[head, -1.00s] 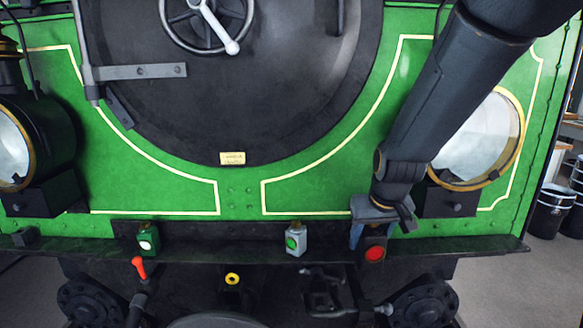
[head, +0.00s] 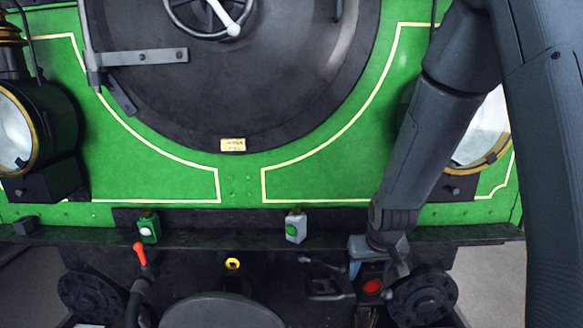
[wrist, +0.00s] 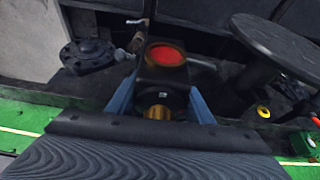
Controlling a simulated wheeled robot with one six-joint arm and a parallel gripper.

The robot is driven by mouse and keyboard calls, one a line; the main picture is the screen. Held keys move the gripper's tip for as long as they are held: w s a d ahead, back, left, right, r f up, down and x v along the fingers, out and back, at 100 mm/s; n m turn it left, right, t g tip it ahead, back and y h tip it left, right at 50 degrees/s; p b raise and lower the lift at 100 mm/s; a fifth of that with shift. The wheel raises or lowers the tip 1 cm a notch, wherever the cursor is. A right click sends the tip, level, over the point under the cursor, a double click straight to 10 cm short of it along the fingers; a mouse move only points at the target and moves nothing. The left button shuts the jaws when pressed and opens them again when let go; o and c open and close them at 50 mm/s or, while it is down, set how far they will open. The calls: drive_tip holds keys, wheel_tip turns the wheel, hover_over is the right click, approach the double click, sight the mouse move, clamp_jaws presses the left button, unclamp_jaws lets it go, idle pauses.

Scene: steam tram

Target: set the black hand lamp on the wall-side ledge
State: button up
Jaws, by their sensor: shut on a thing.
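The black hand lamp (head: 372,287) with a red lens hangs in my gripper (head: 369,262), in front of and below the black ledge (head: 452,234) on the green tram front. In the wrist view the lamp (wrist: 165,75) sits between the two blue fingers of my gripper (wrist: 161,98), its red lens and brass-coloured cap showing. The fingers are shut on its sides. The lamp looks clear of the ledge in the head view. I cannot tell from these views which part of the ledge is the wall side.
A green lamp (head: 148,228) and a grey lamp (head: 295,227) stand on the ledge. Between them and right of the grey lamp the ledge is bare. Below are a red-handled hose cock (head: 140,254), a coupling hook (head: 325,280) and round buffers (head: 424,298).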

wheel_tip(320, 180, down, 20)
drive_tip(key=s+b, duration=0.2)
drive_tip(key=b, duration=0.3)
drive_tip(key=shift+s+a+m+b, duration=0.15)
drive_tip(key=shift+a+m+b, duration=0.15)
drive_tip(key=shift+a, duration=0.05)
